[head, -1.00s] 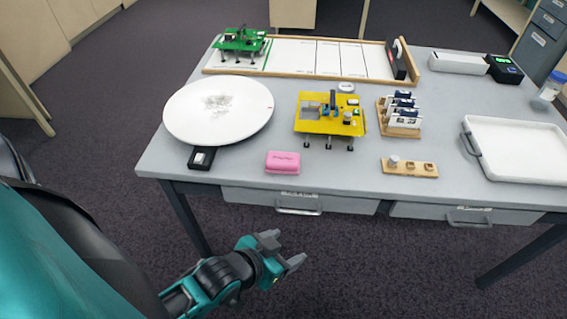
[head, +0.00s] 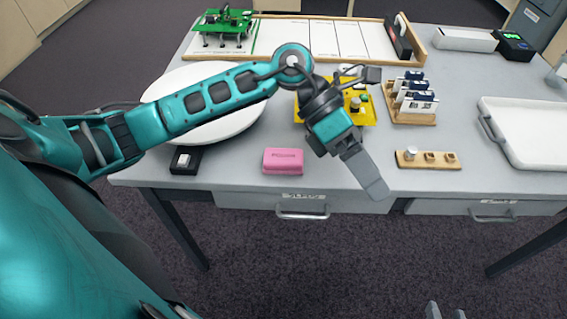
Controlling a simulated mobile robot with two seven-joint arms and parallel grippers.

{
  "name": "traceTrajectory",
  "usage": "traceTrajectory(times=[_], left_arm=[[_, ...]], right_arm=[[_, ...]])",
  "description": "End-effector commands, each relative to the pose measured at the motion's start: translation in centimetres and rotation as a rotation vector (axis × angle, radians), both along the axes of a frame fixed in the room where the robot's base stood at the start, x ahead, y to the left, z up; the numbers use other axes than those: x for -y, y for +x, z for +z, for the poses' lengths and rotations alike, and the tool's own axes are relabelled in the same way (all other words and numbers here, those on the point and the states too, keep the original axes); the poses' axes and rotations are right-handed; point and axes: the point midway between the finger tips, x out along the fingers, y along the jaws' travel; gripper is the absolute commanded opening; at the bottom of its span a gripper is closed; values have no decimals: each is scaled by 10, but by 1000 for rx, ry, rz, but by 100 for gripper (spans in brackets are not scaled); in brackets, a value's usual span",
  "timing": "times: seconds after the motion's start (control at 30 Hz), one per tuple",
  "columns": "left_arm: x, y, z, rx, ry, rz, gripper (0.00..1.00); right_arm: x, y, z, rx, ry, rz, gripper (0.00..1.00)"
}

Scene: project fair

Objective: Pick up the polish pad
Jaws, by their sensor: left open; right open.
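The polish pad, a small pink block (head: 283,161) with faint lettering on top, lies flat near the front edge of the grey table. My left gripper (head: 372,182) is to the right of the pad and above the table's front edge, pointing down and right. It is seen edge-on, open and empty, apart from the pad. Only the fingertips of my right gripper (head: 444,311) show at the bottom edge, in front of the table; they are apart, with nothing seen between them.
A white round plate (head: 225,126) and a yellow board (head: 367,108) are partly hidden behind my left arm. A black box (head: 186,160) sits left of the pad. A wooden strip (head: 420,164), a rack of cards (head: 412,116) and a white tray (head: 530,135) stand to the right.

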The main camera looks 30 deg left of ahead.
Motion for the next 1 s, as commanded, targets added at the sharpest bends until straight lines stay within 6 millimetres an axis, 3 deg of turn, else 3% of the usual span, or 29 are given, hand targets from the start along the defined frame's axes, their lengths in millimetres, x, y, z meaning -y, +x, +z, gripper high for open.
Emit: traceTrajectory(times=[0.03, 0.1, 0.2, 0.3, 0.37, 0.5, 0.8, 1.0], left_arm=[[-30, 12, -14, 78, 175, -43, 89], [-71, 24, -23, 145, 396, -83, 89], [-125, 40, -22, 198, 655, -102, 89], [-164, 49, -14, 216, 832, -97, 89], [-180, 51, -10, 217, 900, -92, 89], [-194, 52, -16, 212, 962, -88, 89], [-193, 51, -70, 211, 960, -88, 89], [-192, 52, -83, 214, 959, -87, 89]], right_arm=[[-1, 1, -6, 3, 1, 4, 43], [-3, 2, -7, 6, 3, 7, 43], [-5, 4, -8, 7, 6, 13, 43], [-8, 5, -9, 10, 10, 18, 43], [-9, 6, -9, 12, 13, 19, 43], [-9, 7, -10, 14, 14, 18, 43], [-11, 7, -12, 12, 19, 18, 43], [-12, 7, -13, 10, 24, 17, 43]])
